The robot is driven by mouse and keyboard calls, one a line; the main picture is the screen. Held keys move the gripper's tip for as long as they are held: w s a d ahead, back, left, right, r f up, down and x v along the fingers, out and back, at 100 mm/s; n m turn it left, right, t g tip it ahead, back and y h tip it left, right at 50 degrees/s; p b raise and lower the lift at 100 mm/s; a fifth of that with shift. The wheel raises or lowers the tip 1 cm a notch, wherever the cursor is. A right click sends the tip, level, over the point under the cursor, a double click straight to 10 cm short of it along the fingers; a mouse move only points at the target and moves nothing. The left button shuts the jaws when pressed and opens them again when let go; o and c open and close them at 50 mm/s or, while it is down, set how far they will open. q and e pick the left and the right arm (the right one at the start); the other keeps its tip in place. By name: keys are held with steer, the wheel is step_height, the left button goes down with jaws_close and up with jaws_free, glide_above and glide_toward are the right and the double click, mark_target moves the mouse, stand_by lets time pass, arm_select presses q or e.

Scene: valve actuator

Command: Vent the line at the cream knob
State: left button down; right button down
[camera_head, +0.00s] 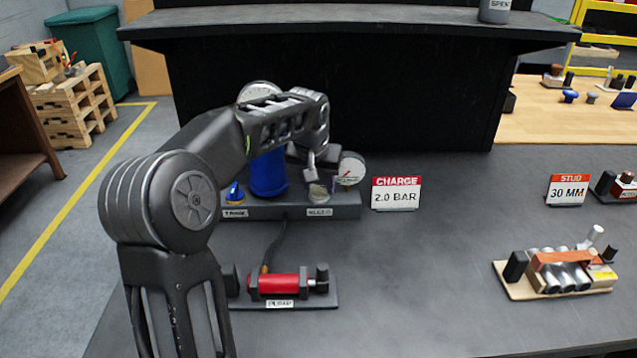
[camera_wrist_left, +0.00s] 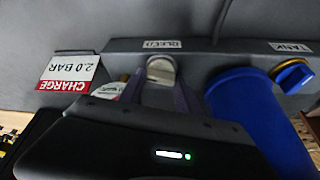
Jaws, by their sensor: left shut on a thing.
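The cream knob (camera_head: 318,193) sits at the right part of a dark manifold block (camera_head: 347,208), above a label that reads BLEED. In the left wrist view the cream knob (camera_wrist_left: 161,69) shows between the two fingers. My left gripper (camera_head: 317,181) comes down on it from above and is shut on it; the fingers (camera_wrist_left: 160,82) hide part of its sides. A round white gauge (camera_head: 351,168) stands just right of the knob; its needle is too small to read surely. My right gripper is out of view.
A blue cylinder (camera_head: 268,176) and a blue knob (camera_head: 234,193) labelled TANK stand left on the block. A red cylinder unit (camera_head: 280,284) lies in front. A CHARGE 2.0 BAR sign (camera_head: 396,193) stands right. The bench between it and the clamp fixture (camera_head: 560,270) is clear.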

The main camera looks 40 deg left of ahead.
arm_select(q)
steer(key=shift+d+n+y, duration=0.1)
steer(key=shift+n+y, duration=0.5)
steer(key=shift+n, duration=0.8)
steer(key=c, duration=0.8)
jaws_free()
steer(key=shift+c, duration=0.2)
